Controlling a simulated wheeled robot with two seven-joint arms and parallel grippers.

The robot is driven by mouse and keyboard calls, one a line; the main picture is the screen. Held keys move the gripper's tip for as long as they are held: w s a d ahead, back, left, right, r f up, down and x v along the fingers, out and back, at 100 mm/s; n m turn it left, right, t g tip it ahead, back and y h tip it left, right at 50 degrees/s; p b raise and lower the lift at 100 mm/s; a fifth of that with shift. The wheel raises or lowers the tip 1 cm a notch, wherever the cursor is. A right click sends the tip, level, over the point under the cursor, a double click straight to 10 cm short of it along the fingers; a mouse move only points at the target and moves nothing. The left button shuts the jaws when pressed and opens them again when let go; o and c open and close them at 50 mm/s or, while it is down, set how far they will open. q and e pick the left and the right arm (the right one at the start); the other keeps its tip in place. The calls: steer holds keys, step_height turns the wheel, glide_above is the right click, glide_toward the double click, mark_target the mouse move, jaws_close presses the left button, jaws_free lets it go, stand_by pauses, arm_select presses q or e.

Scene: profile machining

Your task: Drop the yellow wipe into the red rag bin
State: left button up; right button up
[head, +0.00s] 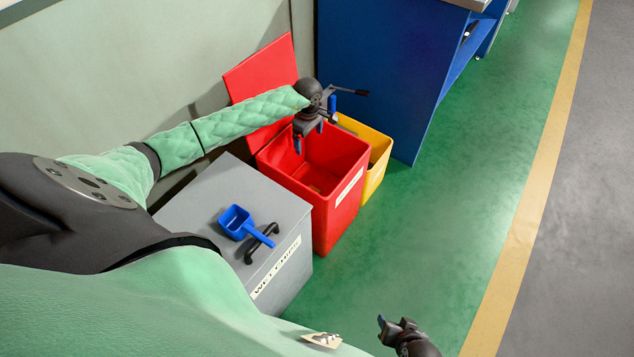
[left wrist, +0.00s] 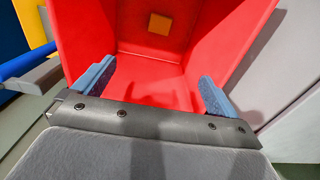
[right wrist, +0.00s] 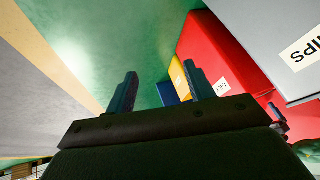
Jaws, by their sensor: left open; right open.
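The red rag bin (head: 335,217) stands on the floor with its lid (head: 262,75) raised against the wall. My left gripper (head: 309,136) is over the bin's opening, pointing down into it, with its fingers apart and nothing between them. In the left wrist view, a small flat orange-yellow square (left wrist: 160,24), which looks like the yellow wipe, lies inside the red bin beyond the fingertips. I cannot tell exactly which inner face it rests on. My right gripper (head: 392,326) is low at the front, open and empty, also in the right wrist view (right wrist: 160,72).
A grey chip bin (head: 185,200) stands left of the red bin, with a blue scoop (head: 237,221) and a black handle on its lid. A yellow bin (head: 377,173) stands behind the red one, beside a blue cabinet (head: 375,70). The green floor to the right is clear.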

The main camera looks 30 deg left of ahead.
arm_select(q)
step_height(320, 180, up, 8)
steer(key=b, duration=0.1)
arm_select(e)
step_height(320, 180, down, 4)
steer(key=shift+w+r+t, duration=0.1)
steer(key=shift+t, duration=0.2)
arm_select(q)
steer(key=shift+f, duration=0.1)
